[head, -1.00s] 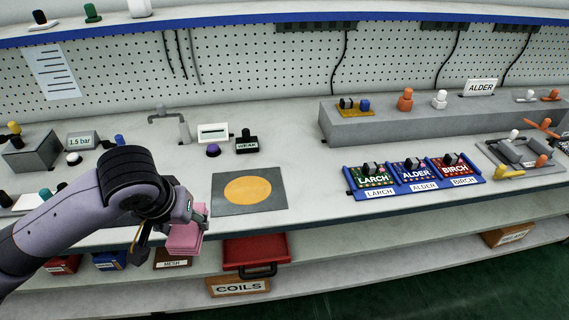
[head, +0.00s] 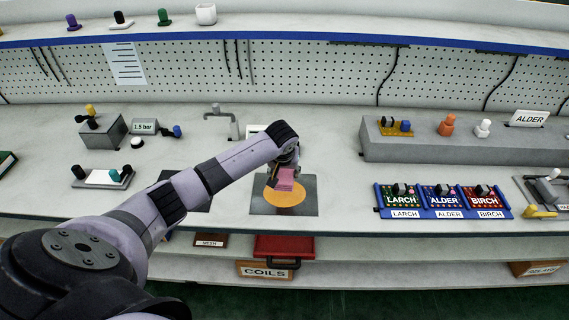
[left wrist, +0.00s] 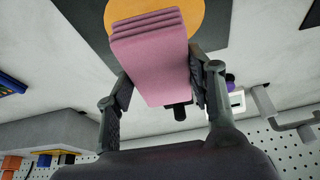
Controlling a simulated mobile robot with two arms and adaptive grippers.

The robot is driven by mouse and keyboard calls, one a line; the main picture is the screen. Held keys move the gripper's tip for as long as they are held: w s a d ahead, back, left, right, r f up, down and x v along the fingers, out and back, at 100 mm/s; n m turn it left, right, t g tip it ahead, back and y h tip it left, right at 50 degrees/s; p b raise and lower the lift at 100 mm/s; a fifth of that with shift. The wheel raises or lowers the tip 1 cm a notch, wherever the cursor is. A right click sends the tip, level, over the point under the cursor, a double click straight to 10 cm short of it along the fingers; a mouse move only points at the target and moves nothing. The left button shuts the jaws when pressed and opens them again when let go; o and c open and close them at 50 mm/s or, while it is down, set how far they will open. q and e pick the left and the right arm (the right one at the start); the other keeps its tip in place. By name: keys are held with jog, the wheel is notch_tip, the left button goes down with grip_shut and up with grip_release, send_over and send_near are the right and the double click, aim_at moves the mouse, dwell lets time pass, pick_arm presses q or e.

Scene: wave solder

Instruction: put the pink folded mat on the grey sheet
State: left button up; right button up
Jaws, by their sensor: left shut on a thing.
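The pink folded mat (head: 286,184) is held in my left gripper (head: 285,170) over the orange disc (head: 285,199) on the dark grey sheet (head: 309,195). In the left wrist view the mat (left wrist: 150,60) shows as a stack of folded layers between the two fingers of the left gripper (left wrist: 160,92). The grey sheet (left wrist: 235,20) and orange disc lie beyond it there. I cannot tell whether the mat touches the sheet. My right gripper is out of view.
A blue rack of labelled boards (head: 443,212) stands to the right of the sheet, with bare bench between. A long grey block (head: 440,148) is behind it. A second dark panel (head: 200,203) lies left, partly behind my arm. A red tray (head: 283,246) is below.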

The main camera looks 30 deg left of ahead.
pick_arm(q)
jog(key=shift+a+f, duration=0.1)
jog(key=shift+p, duration=0.5)
jog(key=b, duration=0.3)
send_over(284, 195)
notch_tip(284, 195, down, 6)
jog(key=shift+w+r, duration=0.15)
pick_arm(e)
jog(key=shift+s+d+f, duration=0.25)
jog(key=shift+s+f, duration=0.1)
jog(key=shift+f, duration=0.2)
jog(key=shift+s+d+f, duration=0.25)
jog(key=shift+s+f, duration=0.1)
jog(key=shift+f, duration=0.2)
pick_arm(q)
jog(key=shift+f+b, duration=0.3)
jog(key=shift+f, duration=0.35)
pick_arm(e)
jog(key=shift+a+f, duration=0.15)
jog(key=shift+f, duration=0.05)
pick_arm(q)
jog(key=o, duration=1.1)
jog(key=shift+o, duration=0.2)
